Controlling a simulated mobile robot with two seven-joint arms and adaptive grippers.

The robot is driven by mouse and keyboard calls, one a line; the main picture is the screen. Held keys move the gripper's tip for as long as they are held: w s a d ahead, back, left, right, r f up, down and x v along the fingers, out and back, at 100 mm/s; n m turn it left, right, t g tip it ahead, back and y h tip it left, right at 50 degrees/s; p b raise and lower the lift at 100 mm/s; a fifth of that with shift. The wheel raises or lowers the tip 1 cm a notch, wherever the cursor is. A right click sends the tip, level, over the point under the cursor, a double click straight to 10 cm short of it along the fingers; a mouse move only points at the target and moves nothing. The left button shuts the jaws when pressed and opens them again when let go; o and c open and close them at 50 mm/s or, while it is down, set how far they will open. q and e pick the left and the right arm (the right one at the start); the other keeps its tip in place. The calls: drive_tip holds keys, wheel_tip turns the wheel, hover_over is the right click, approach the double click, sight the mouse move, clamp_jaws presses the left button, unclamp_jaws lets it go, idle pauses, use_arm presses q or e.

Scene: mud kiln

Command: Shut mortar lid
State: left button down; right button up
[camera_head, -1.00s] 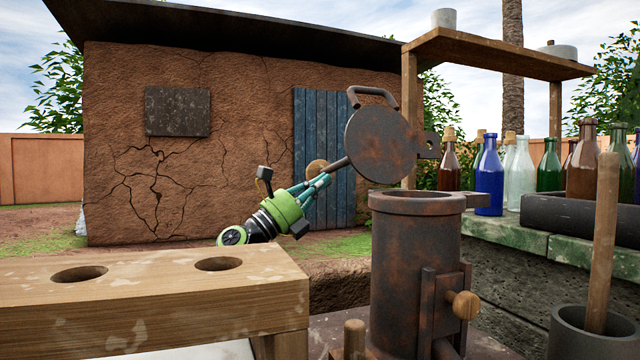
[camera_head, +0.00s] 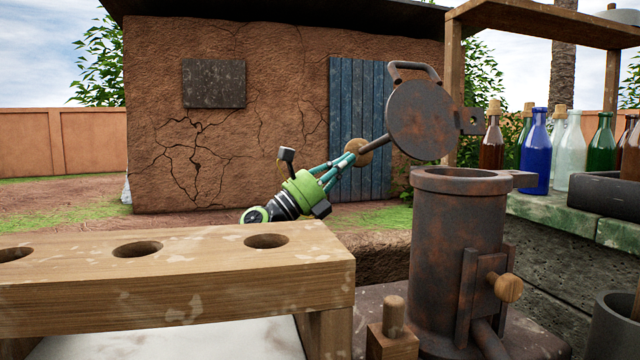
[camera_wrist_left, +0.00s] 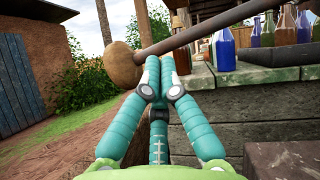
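The mortar (camera_head: 458,245) is an upright rusty metal cylinder right of centre in the head view. Its round rusty lid (camera_head: 421,120) stands steeply raised above the rim, so the mouth is open. A rod with a round wooden knob (camera_head: 362,153) sticks out leftward from the lid; the knob also shows in the wrist view (camera_wrist_left: 122,66). My left gripper (camera_head: 349,160), green with teal fingers, is beside the knob. In the wrist view its fingertips (camera_wrist_left: 158,72) are drawn together just under the rod; I cannot tell whether they touch it. My right gripper is out of view.
A wooden bench with round holes (camera_head: 180,285) fills the front left. A stone ledge (camera_head: 575,220) with several glass bottles is at the right, under a wooden shelf (camera_head: 540,42). A mud hut (camera_head: 240,135) stands behind.

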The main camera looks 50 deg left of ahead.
use_arm(q)
drive_tip(key=v, duration=0.7)
drive_tip(key=shift+s, duration=0.35)
drive_tip(key=shift+a+f, duration=0.15)
drive_tip(key=shift+f, duration=0.1)
